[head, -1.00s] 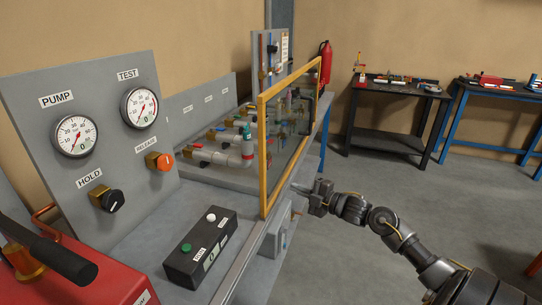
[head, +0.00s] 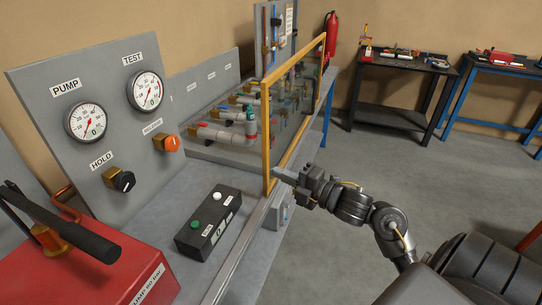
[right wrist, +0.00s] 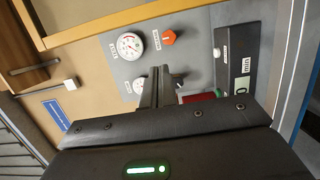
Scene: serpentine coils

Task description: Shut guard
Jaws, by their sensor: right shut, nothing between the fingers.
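The guard (head: 266,135) is a clear panel in an orange-yellow frame, standing upright along the front edge of the bench in the head view. Pipes and valves show behind it. Part of its frame also crosses the upper left of the right wrist view (right wrist: 120,24). My right gripper (head: 277,171) is shut and empty. Its fingertips are close beside the lower part of the guard's near post; I cannot tell whether they touch it. The shut fingers show in the right wrist view (right wrist: 162,88). My left gripper is not in view.
A black button box (head: 208,222) lies on the bench near the guard's near end. A gauge panel (head: 110,125) stands behind it, and a red pump (head: 110,262) with a black lever is at the lower left. A grey box (head: 280,214) hangs on the bench front.

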